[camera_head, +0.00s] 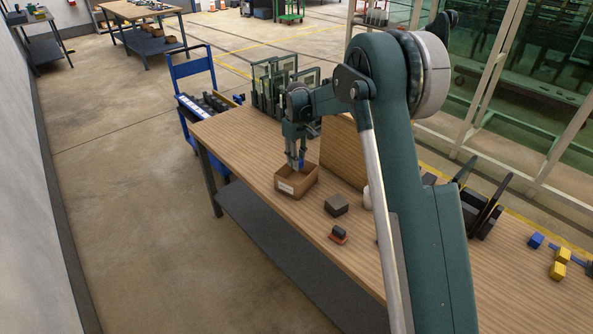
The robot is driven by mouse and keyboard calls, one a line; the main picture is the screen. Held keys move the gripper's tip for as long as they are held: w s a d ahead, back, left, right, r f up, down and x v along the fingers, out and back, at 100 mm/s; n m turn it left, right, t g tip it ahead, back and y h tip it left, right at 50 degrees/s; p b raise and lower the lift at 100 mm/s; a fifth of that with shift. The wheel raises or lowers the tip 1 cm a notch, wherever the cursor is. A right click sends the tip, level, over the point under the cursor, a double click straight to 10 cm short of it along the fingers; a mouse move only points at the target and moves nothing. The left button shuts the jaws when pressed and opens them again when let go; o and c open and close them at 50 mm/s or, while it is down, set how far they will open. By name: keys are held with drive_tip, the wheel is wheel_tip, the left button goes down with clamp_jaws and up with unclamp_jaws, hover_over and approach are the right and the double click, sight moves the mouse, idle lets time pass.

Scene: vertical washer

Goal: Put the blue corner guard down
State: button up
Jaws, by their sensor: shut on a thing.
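My gripper (296,165) points down over the open cardboard box (285,187) on the wooden table. It is shut on a small blue piece, the blue corner guard (302,158), which is mostly hidden by the fingers. The fingertips are at or just above the box opening; I cannot tell whether the guard touches the box. Another blue piece (536,240) lies on the table at the far right, near two yellow pieces (558,268).
Framed glass panes (270,85) stand behind, with a brown panel (342,150) beside the box. Black racks (485,208) stand at right.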

sight(297, 178)
drive_tip(key=shift+f, duration=0.2)
drive_tip(key=shift+f+b, duration=0.35)
drive_tip(key=shift+f, duration=2.7)
drive_tip(key=shift+f, duration=0.1)
drive_tip(key=shift+f, duration=1.75)
drive_tip(key=shift+f+b, duration=0.15)
drive_tip(key=shift+b, duration=0.15)
drive_tip(key=o, duration=0.7)
wheel_tip(297, 178, up, 12)
drive_tip(key=shift+r+p, duration=0.15)
drive_tip(key=shift+p, duration=0.5)
